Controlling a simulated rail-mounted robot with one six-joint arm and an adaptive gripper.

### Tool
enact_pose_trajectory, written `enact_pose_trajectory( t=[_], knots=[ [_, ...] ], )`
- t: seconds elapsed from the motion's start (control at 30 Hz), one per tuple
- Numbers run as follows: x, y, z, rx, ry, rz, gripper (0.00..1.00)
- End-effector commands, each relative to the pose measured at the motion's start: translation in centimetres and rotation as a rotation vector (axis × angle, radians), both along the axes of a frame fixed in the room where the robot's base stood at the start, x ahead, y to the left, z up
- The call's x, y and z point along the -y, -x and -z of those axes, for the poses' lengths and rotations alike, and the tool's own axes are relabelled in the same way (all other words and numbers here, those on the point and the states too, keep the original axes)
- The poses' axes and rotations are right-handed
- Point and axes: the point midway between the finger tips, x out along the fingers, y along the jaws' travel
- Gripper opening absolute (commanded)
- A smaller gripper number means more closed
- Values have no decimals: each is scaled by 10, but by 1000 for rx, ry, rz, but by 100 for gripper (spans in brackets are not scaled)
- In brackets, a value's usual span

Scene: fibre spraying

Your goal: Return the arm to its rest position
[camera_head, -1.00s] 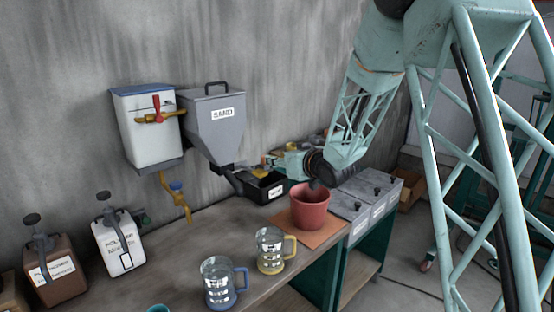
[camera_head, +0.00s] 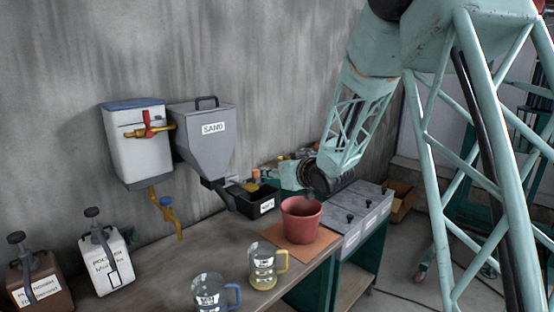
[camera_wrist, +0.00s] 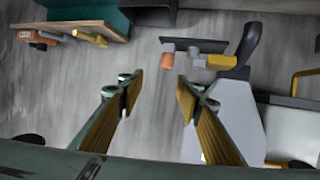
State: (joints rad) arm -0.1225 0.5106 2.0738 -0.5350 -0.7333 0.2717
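My arm comes down from the upper right in the head view. Its wrist is beyond the red pot, close to the grey wall. My gripper (camera_wrist: 158,92) is open in the wrist view, its two yellow-padded fingers well apart with nothing between them. In the head view the gripper is small and partly hidden, near the black tray (camera_head: 263,206).
The red pot (camera_head: 301,223) stands on an orange mat (camera_head: 316,246) by grey lidded bins (camera_head: 352,216). The sand hopper (camera_head: 205,138) and white tank (camera_head: 136,148) hang on the wall. Two mugs (camera_head: 264,265) (camera_head: 211,294) and two dispensers (camera_head: 105,262) (camera_head: 38,283) stand on the bench.

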Motion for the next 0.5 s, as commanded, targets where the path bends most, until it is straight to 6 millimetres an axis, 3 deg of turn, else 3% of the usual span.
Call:
enact_pose_trajectory(
  t=[0.5],
  knots=[
    [69,54,-47,-92,97,138,32]
  ],
)
